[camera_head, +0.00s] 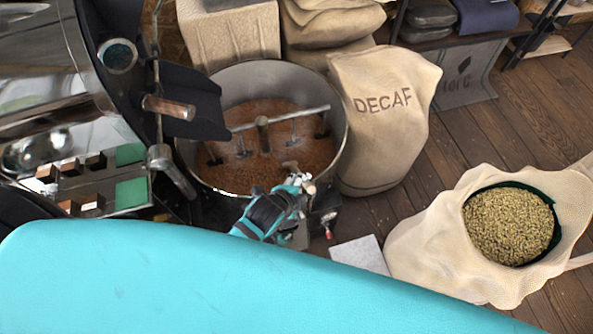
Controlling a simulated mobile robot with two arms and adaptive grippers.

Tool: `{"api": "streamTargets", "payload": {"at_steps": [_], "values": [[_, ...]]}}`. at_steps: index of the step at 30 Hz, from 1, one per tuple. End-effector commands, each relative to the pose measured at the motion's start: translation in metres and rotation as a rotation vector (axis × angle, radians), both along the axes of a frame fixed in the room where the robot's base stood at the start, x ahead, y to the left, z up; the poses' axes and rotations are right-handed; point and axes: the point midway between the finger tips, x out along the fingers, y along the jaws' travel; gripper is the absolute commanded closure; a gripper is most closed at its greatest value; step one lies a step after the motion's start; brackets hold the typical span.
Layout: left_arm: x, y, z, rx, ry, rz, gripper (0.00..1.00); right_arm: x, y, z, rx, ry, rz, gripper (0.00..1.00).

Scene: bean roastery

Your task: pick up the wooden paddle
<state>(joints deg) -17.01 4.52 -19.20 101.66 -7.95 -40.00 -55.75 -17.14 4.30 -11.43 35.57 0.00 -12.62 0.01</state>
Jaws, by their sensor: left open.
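My left gripper (299,181) is at the near rim of the round metal cooling tray (339,118). It is open, and its fingers are small and partly hidden by my own wrist. A small brown piece (290,165) shows just beyond the fingertips, over the roasted beans (262,170). It may be part of the wooden paddle, but most of it is hidden and I cannot tell whether the fingers touch it. No whole paddle is clearly visible. My right gripper is out of view.
A stirring arm (285,117) crosses the tray. A DECAF sack (385,135) stands right of it. An open sack (425,245) of green beans stands at the right. The roaster's wooden handle (168,107) is at the left. Wooden floor (465,140) is clear between the sacks.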

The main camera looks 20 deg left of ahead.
Motion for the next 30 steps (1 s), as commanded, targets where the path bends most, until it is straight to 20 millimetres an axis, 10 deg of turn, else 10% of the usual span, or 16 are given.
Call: {"api": "streamTargets", "payload": {"at_steps": [26,30], "values": [[0.039,-0.007,-0.043,0.000,0.000,0.000,0.49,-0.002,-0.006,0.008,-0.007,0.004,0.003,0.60],[0.039,-0.007,-0.043,0.000,0.000,0.000,0.65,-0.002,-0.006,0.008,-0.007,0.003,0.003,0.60]]}}
